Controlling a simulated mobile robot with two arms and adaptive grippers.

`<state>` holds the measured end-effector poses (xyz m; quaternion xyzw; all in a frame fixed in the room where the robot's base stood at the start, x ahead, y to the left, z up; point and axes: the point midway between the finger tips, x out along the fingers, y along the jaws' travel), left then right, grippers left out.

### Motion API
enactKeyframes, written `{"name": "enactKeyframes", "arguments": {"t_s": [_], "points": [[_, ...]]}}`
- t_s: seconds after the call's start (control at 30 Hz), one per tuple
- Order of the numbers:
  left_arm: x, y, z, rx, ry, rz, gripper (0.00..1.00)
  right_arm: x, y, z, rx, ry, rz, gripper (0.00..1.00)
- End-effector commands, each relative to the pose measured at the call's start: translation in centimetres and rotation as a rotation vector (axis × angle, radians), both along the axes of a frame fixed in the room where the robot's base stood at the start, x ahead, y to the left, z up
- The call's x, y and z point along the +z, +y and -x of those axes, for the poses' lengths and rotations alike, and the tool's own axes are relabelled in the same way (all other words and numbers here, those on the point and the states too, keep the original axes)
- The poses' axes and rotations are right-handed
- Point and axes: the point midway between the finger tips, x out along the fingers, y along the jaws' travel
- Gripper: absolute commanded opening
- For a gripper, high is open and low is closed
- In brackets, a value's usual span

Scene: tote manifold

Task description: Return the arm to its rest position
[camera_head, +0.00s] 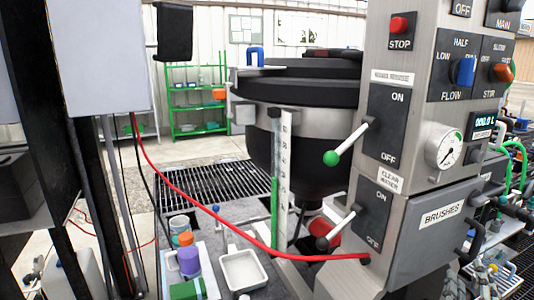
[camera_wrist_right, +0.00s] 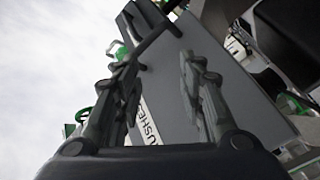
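My right gripper (camera_head: 490,266) shows small at the lower right of the head view, low beside the grey BRUSHES box (camera_head: 430,262). In the right wrist view my right gripper (camera_wrist_right: 160,66) has its two fingers spread apart, with nothing seen between them. The lettered face of the BRUSHES box (camera_wrist_right: 165,105) lies behind the fingers, with a dark bar handle (camera_wrist_right: 150,35) near the left fingertip. I cannot tell whether the finger touches it. My left gripper is not in view.
The control panel has a green-tipped lever (camera_head: 345,146), a dark lever (camera_head: 338,230) and a gauge (camera_head: 444,147). Green hoses (camera_head: 517,152) hang at the right. A white tray (camera_head: 243,270) and bottles stand lower left.

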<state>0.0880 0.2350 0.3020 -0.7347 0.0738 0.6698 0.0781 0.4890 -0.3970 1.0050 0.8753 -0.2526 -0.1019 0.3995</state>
Motion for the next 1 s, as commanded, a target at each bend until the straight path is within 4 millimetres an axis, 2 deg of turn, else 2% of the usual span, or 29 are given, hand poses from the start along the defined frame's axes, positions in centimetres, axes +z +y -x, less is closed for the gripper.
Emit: {"name": "enactKeyframes", "arguments": {"t_s": [0.03,0.1,0.2,0.3,0.43,0.5,0.63,0.87,1.0], "points": [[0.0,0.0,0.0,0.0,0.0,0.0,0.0,-3.9,1.0,0.9,0.006,0.089,-0.104,0.37],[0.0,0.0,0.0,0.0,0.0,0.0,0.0,-8.8,2.6,2.5,0.011,0.208,-0.239,0.37],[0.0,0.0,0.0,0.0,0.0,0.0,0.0,-15.1,5.6,5.6,0.018,0.387,-0.417,0.37],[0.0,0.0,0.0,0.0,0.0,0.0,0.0,-20.1,9.1,9.3,0.025,0.559,-0.571,0.37],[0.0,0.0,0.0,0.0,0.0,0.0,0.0,-24.5,13.4,14.3,0.034,0.759,-0.731,0.37],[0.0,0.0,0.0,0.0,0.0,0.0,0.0,-26.1,15.6,17.0,0.041,0.857,-0.803,0.37],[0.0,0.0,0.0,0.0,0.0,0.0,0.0,-28.0,19.6,22.1,0.056,1.035,-0.924,0.37],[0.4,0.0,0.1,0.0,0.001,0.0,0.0,-35.0,19.5,20.3,0.041,1.056,-0.915,0.37],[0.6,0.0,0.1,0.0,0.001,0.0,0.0,-40.0,19.6,20.1,0.033,1.078,-0.913,0.37]]}}
